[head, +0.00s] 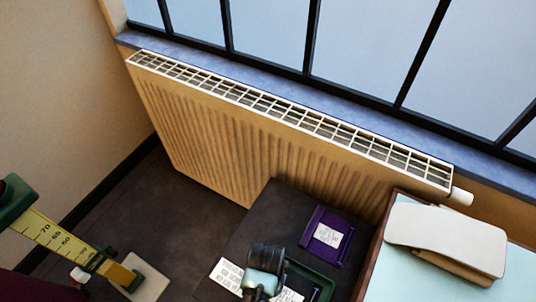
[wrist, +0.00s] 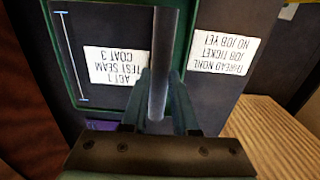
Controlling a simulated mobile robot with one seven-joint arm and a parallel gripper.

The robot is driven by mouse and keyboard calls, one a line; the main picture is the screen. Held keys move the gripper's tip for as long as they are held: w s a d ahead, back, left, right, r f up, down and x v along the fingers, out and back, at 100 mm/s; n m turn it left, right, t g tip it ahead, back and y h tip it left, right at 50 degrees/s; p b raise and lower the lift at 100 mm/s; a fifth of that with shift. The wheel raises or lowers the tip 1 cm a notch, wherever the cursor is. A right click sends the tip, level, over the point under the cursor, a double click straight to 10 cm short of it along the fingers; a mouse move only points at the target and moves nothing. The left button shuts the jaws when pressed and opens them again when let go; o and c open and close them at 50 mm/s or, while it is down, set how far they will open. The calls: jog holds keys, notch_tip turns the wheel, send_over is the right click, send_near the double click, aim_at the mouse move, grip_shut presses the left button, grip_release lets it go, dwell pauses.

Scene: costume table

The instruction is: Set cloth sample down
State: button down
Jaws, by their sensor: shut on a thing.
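My gripper (wrist: 162,85) is shut on a dark grey, narrow strip-like thing (wrist: 164,45), which stands between its fingers in the wrist view. It appears to be the cloth sample, seen edge-on. Below it is a dark tray with a green rim (wrist: 72,65). A white label (wrist: 116,65) reading "ACT 1 TEST SEAM COAT 3" lies inside the rim. I cannot tell whether the sample touches the tray. In the head view my gripper (head: 262,287) is at the bottom middle, beside the green-rimmed tray (head: 318,275); its fingertips and the sample are not clear there.
A job ticket label (wrist: 218,52) lies just outside the green rim. A purple holder (head: 340,222) with a white label stands behind the tray. A pale padded board (head: 445,235) is at right. A radiator (head: 220,140) runs along the window.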

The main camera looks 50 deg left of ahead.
jog(key=shift+f+b, duration=0.45)
jog(key=shift+f, duration=1.65)
jog(key=c, duration=1)
grip_release()
jog(key=shift+o, duration=0.2)
